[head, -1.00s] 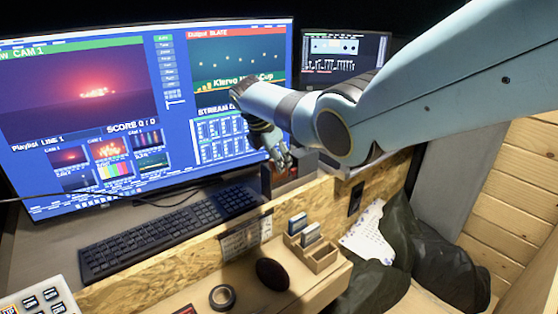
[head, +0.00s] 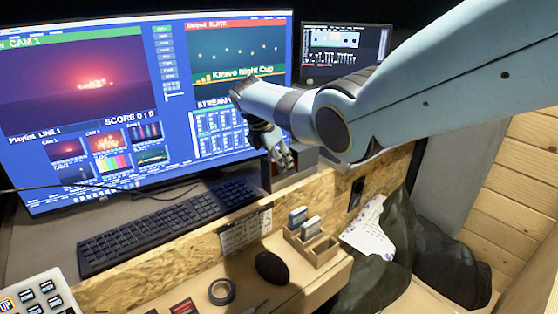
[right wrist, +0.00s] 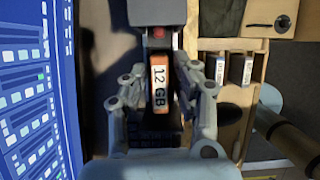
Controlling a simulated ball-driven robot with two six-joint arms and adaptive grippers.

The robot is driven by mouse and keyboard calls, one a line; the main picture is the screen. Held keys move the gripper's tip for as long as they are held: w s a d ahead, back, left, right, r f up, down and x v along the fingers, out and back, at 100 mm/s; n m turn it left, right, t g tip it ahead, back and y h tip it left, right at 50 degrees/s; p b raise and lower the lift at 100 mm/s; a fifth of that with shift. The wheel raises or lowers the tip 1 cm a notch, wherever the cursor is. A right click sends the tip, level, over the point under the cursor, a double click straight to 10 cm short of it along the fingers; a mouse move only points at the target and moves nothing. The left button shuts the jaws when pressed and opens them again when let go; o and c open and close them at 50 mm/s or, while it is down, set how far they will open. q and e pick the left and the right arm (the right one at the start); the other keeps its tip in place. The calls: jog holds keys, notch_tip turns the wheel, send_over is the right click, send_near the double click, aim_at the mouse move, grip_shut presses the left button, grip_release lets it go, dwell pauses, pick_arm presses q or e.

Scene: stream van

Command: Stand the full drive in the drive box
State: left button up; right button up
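The drive with an orange-and-white "12 GB" label (right wrist: 159,85) stands between the fingers of my right gripper (right wrist: 163,72) in the right wrist view. Whether the fingers press on it is unclear. In the head view my right gripper (head: 279,154) is beside the right end of the large monitor, above the desk ledge, and the drive is hidden there. The wooden drive box (head: 320,253) is nearer and to the right. Two drives with blue-and-white labels (head: 298,217) stand in it, and its front compartments look empty. My left gripper is out of view.
A dark unit with a red light (right wrist: 158,32) is close to the fingertips. A keyboard (head: 165,228) and large monitor (head: 80,80) lie left. A black mouse (head: 271,267), tape roll (head: 222,291) and red-labelled items (head: 183,306) are on the lower shelf by the box.

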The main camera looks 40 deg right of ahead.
jog(key=shift+o, duration=1.1)
jog(key=v, duration=1.2)
